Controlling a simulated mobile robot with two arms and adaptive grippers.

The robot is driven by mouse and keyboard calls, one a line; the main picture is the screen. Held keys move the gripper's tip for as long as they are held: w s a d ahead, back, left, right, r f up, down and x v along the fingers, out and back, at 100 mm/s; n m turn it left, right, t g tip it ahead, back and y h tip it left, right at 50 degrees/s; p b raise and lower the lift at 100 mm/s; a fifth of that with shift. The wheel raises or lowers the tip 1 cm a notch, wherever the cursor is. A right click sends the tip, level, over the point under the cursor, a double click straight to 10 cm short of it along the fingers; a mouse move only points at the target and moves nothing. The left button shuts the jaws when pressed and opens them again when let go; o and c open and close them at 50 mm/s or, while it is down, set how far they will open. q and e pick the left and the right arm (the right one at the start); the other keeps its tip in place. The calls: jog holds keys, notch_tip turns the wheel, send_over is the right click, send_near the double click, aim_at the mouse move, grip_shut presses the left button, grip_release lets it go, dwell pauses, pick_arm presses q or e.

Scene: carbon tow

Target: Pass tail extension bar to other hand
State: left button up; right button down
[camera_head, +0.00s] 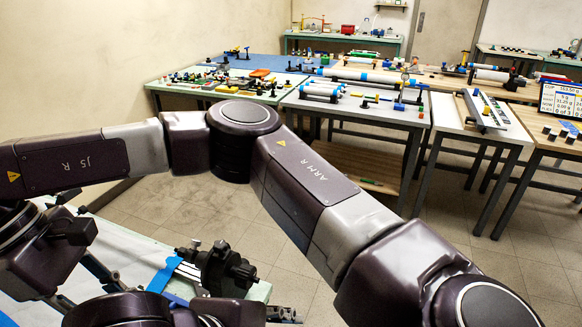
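The tail extension bar cannot be made out with certainty. My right arm (300,185) crosses the view from lower right to far left, then bends down. Dark jointed parts below its far-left wrist (60,235) look like my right gripper; whether its fingers hold anything is unclear. More dark arm parts (130,310) show at the bottom edge. A small perforated metal piece (284,313) sticks out to their right; I cannot tell what it belongs to. My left gripper cannot be identified with certainty.
A black clamp-like fixture (222,268) stands on the near table with a pale cover (140,247) and blue strip (165,273), close to the dark parts. Behind my arm, benches (345,108) carry many tools and tubes. Open tiled floor (455,255) lies at right.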

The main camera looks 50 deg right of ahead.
pick_arm(q)
jog(key=shift+d+f, duration=0.45)
jog(key=shift+f, duration=0.15)
jog(key=shift+c, duration=0.5)
grip_shut()
pick_arm(e)
jog(key=c, duration=1.4)
grip_release()
jog(key=shift+c, duration=0.2)
